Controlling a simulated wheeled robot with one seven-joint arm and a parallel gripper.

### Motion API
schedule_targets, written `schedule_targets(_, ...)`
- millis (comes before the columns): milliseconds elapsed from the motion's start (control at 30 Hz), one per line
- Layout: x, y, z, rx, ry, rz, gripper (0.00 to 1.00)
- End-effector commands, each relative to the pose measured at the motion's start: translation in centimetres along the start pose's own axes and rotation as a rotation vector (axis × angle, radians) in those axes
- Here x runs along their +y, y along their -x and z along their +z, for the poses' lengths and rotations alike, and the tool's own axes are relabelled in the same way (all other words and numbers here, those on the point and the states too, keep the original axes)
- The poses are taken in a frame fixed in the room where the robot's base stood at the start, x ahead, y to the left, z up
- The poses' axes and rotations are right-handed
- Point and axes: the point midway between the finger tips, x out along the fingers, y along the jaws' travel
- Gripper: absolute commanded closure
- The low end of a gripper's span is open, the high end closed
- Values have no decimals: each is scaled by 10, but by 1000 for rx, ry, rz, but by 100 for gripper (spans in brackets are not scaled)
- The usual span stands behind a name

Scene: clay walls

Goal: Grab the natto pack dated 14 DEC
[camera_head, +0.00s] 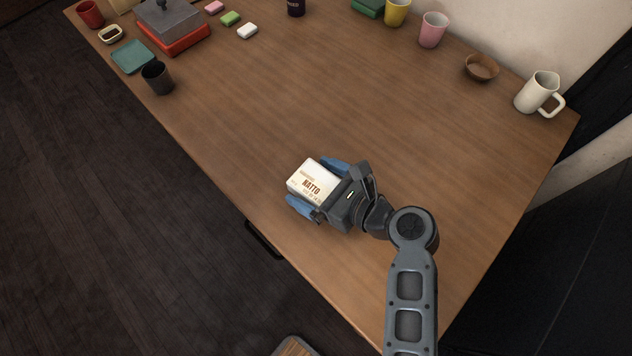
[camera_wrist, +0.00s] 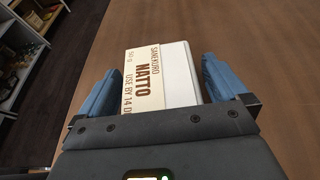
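The white natto pack (camera_head: 312,181) has brown print and lies at the front edge of the wooden table. In the wrist view the pack (camera_wrist: 160,75) reads "SANEKURO NATTO" and "USE BY 14 D", with the rest of the date cut off by my gripper body. My gripper (camera_head: 317,183) has one blue finger on each side of the pack. In the wrist view narrow gaps show between the pack and the fingers, so my gripper (camera_wrist: 162,80) looks open around it. The pack's near end is hidden behind the gripper.
The table (camera_head: 300,100) is clear around the pack. A dark cup (camera_head: 156,78), a teal dish (camera_head: 132,57) and a red-based box (camera_head: 172,30) stand far left. A pink cup (camera_head: 432,30), a brown bowl (camera_head: 481,67) and a white mug (camera_head: 538,93) line the wall side.

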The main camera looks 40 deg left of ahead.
Motion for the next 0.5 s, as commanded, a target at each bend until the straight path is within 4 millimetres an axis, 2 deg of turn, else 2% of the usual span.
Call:
schedule_targets(67, 0, 0, 0, 0, 0, 0, 7)
schedule_targets(500, 0, 0, 0, 0, 0, 0, 49)
